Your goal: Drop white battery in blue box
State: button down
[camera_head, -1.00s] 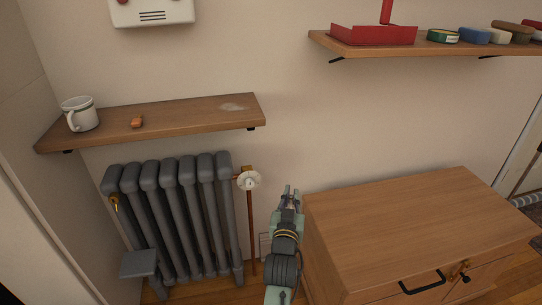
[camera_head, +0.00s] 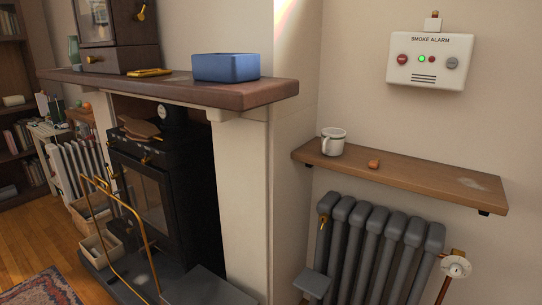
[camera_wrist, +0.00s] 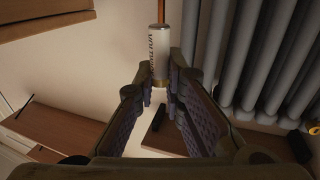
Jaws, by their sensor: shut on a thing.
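The blue box (camera_head: 226,68) stands on the dark wooden mantel (camera_head: 270,89) above the stove in the head view. Its inside is hidden from this angle. My gripper is outside the head view, so its distance from the box does not show.
A yellow object (camera_head: 150,72) and a wooden cabinet (camera_head: 118,60) are on the mantel left of the box. A wall shelf (camera_head: 420,177) holds a white mug (camera_head: 333,141) and a small orange object (camera_head: 374,164). A grey radiator (camera_head: 375,240) stands below it. A smoke alarm (camera_head: 430,62) hangs above.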

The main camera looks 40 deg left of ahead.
aim_at(216, 78)
jog(key=j, duration=0.4)
jog(key=k+j+z, duration=0.15)
jog(key=j, duration=0.25)
jog(key=k+j, duration=0.1)
jog(key=j, duration=0.35)
jog(key=k+j+z, duration=0.15)
jog(key=j, duration=0.65)
jog(key=k+j+z, duration=0.15)
jog(key=j, duration=0.25)
jog(key=k+j, duration=0.15)
jog(key=j, duration=0.2)
jog(key=z, duration=0.05)
